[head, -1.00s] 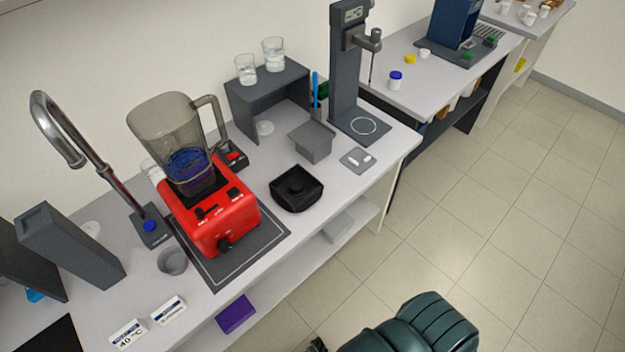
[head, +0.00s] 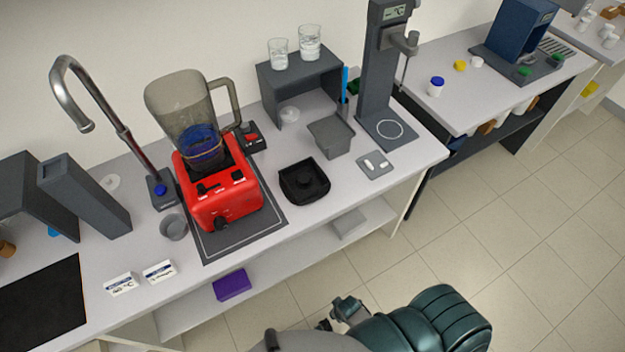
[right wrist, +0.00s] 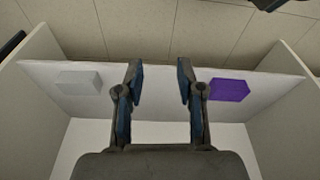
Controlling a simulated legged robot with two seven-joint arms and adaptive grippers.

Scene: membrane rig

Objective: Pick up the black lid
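The black lid (head: 304,181) lies on the bench, to the right of the red blender base (head: 219,190). In the head view my right arm is low at the bottom, in front of the bench and away from the lid. The lid is not recognisable in the right wrist view. My left gripper is not in view.
The clear jug (head: 189,112) stands on the blender base. A grey bin (head: 331,136) and a small plate with white pieces (head: 375,165) are near the lid. A purple box (head: 231,285) lies on the lower shelf. The floor in front is clear.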

